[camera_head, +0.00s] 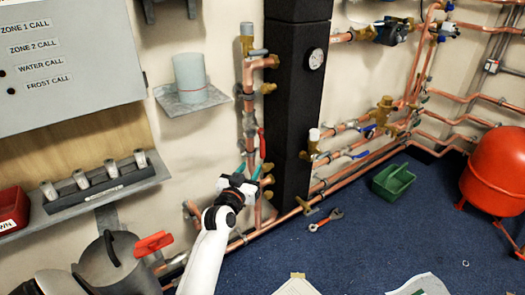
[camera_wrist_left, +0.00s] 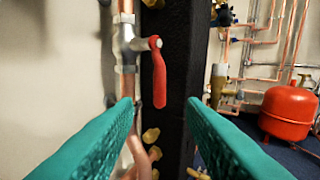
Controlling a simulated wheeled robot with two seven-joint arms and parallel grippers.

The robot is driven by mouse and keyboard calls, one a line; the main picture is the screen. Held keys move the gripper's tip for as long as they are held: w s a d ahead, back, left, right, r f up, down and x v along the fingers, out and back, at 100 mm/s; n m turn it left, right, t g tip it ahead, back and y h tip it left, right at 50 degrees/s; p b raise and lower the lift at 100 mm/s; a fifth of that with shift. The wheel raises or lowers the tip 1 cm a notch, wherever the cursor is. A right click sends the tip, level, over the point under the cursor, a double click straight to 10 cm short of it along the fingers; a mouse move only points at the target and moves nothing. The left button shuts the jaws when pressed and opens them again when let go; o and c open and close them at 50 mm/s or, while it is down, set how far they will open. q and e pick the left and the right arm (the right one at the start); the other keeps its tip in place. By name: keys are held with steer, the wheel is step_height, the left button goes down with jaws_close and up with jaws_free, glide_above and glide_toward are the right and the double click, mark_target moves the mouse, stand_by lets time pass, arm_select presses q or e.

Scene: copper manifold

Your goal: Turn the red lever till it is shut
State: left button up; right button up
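The red lever (camera_head: 261,143) sits on a vertical copper pipe left of the black column. In the left wrist view the red lever (camera_wrist_left: 159,78) hangs down from a grey valve body (camera_wrist_left: 128,45), nearly in line with the pipe. My left gripper (camera_head: 249,170) is just below the lever in the head view. Its teal fingers are spread, and in the left wrist view the open gap (camera_wrist_left: 160,105) lies below and around the lever's lower end in the picture. Nothing is between the fingers, and I see no contact with the lever. My right gripper is not in view.
The black column (camera_head: 293,110) with a gauge (camera_head: 315,59) stands close right of the lever. Copper pipes (camera_head: 345,170) run along the wall. A grey shelf (camera_head: 190,102) holds a pale cylinder. A green tray (camera_head: 393,182) and a wrench (camera_head: 326,218) lie on the blue floor.

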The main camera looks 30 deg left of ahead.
mark_target(262, 151)
arm_select(q)
steer(key=b+x, duration=0.2)
steer(key=x, duration=0.7)
steer(key=shift+s+f, duration=0.1)
steer(key=shift+b+x, duration=0.35)
steer(key=shift+x, duration=0.65)
steer(key=shift+w+a, duration=0.15)
steer(key=shift+w, duration=0.35)
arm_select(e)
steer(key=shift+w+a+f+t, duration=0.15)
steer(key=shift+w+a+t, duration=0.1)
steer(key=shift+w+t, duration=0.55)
arm_select(q)
jaws_close()
